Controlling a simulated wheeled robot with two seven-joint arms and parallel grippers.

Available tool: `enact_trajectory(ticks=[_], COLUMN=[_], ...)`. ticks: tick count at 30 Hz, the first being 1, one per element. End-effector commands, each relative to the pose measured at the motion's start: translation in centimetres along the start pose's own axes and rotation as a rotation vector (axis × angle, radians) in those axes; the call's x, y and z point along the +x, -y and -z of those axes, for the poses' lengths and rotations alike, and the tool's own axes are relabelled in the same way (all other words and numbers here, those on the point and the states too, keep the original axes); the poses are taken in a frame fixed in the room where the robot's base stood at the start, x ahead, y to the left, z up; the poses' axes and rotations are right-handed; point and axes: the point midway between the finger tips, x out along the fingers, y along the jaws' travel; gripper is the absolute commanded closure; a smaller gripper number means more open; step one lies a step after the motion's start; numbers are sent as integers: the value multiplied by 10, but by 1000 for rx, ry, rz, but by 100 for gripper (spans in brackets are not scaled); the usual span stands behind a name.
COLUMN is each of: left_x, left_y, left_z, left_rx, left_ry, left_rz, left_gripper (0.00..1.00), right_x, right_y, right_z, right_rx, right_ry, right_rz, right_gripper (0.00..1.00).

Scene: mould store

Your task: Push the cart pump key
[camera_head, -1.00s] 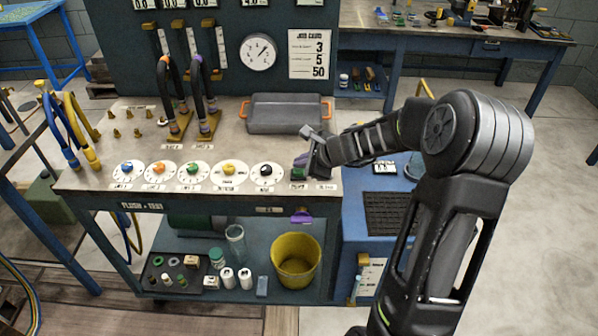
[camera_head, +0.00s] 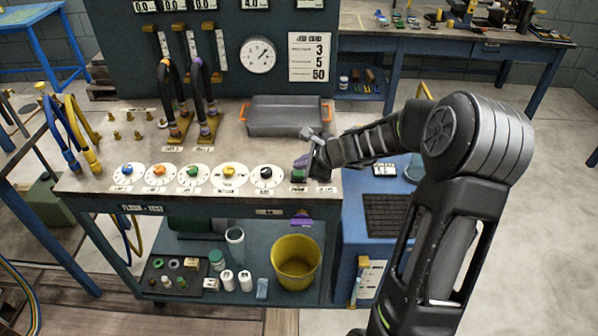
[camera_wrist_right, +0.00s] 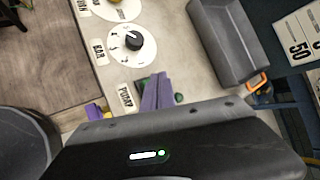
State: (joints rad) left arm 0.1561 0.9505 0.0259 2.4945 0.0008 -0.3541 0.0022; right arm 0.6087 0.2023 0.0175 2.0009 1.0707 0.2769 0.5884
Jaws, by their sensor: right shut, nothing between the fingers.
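The cart (camera_head: 225,150) has a row of round dials along its front edge. At the right end of that row is a green key (camera_head: 298,175) with a label under it. In the right wrist view the label reads PUMP (camera_wrist_right: 126,97), and green (camera_wrist_right: 141,83) shows beside it, partly hidden by my fingers. My right gripper (camera_head: 302,161) has purple fingertips, shut together and empty. They appear over or just behind the green key in the head view. In the wrist view the fingertips (camera_wrist_right: 157,92) overlap the key; I cannot tell whether they touch it. My left gripper is not in view.
A grey tray (camera_head: 285,116) with orange handles lies behind the key. Black-handled hoses (camera_head: 207,95) stand left of it. The black dial (camera_head: 265,173) is close on the left. A yellow bucket (camera_head: 296,262) stands on the lower shelf.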

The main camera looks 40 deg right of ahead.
Motion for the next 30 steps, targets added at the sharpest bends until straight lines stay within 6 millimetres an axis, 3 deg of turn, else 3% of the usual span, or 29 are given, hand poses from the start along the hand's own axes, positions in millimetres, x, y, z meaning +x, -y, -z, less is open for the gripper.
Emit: enact_trajectory(ticks=[17, 30], left_x=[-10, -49], left_y=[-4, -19], left_z=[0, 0], left_rx=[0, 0], left_ry=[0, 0], left_rz=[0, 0], left_gripper=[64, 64], right_x=[-8, -40], right_y=[6, 30], right_z=[-6, -30], right_rx=[0, -1], right_ry=[1, 1], right_rz=[1, 0], right_gripper=[100, 100])
